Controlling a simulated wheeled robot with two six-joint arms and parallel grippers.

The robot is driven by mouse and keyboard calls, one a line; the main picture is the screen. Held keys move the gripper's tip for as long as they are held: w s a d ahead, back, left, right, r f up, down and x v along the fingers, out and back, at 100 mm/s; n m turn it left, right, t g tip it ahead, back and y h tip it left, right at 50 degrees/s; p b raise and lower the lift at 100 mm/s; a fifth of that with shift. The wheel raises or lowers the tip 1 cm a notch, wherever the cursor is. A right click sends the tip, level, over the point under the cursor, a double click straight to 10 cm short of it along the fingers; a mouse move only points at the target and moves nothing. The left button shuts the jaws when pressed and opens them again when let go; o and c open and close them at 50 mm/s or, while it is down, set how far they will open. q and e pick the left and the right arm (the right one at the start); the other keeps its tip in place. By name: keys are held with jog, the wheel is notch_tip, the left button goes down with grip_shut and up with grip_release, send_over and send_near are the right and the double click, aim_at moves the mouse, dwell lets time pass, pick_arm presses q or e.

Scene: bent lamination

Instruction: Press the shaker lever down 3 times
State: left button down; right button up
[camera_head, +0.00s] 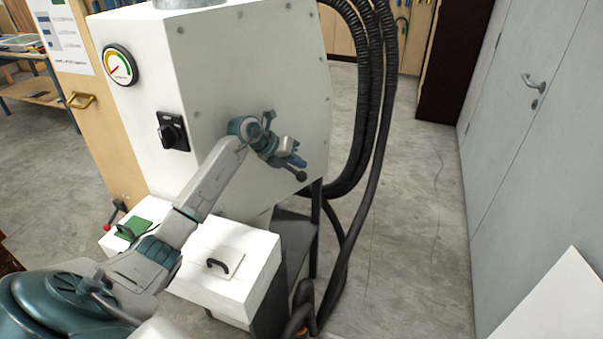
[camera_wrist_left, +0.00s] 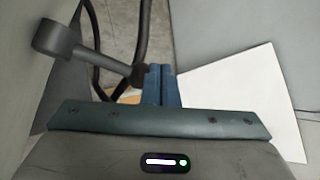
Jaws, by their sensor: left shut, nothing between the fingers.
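The shaker lever is a dark grey rod with a ball end (camera_head: 302,175) on the side face of the white machine (camera_head: 215,75). In the left wrist view its round hub (camera_wrist_left: 55,38) is at upper left, and the rod slopes down to the ball beside the fingers. My left gripper (camera_head: 298,160) is shut and empty, with its blue fingertips just above the ball in the head view. In the left wrist view the fingers (camera_wrist_left: 162,82) overlap the ball's right edge; I cannot tell whether they touch. The gripper and wrist hide part of the lever in the head view.
Thick black hoses (camera_head: 375,100) hang right of the machine. A white box with a black handle (camera_head: 222,267) stands below my arm. A gauge (camera_head: 120,65) and a black rotary switch (camera_head: 172,131) are on the machine's front. The grey floor (camera_head: 415,200) at right is open.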

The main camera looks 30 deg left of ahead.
aim_at(298, 175)
pick_arm(q)
jog(key=shift+f, duration=0.15)
jog(key=shift+f, duration=0.3)
jog(key=shift+f+b, duration=1.6)
jog(key=shift+f, duration=0.45)
dwell(1.8)
jog(key=shift+r, duration=0.2)
dwell(0.3)
jog(key=shift+r+p, duration=1.55)
jog(key=shift+r, duration=0.75)
jog(key=shift+r+p, duration=1.55)
jog(key=shift+r, duration=0.95)
